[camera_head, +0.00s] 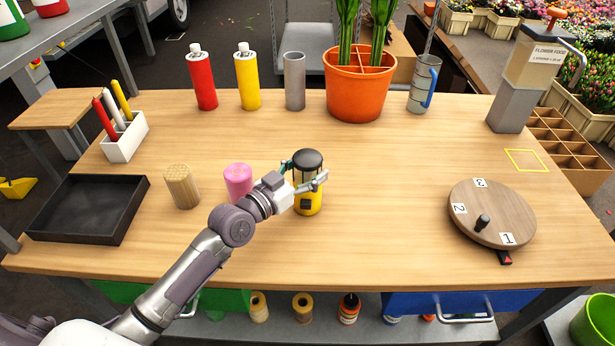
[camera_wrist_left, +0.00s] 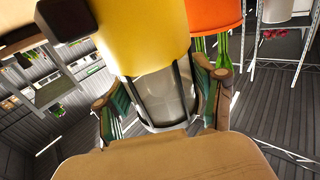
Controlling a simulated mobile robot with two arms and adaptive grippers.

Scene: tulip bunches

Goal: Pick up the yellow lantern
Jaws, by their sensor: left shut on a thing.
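The yellow lantern (camera_head: 308,203) with a black top stands upright on the wooden table, near the middle. Its yellow part (camera_wrist_left: 145,35) and clear glass section with dark bars fill the top and middle of the left wrist view. My left gripper (camera_head: 305,182) reaches in from the left and is shut on the lantern around its glass section, below the black top. In the left wrist view the two fingers (camera_wrist_left: 165,103) lie on either side of the glass. My right gripper is not in view.
A pink cylinder (camera_head: 238,180) and a ribbed wooden cylinder (camera_head: 182,187) stand left of the lantern. A round numbered turntable (camera_head: 492,214) is at right, a black tray (camera_head: 83,209) at left. An orange pot (camera_head: 357,90) and bottles stand behind. The table in front is clear.

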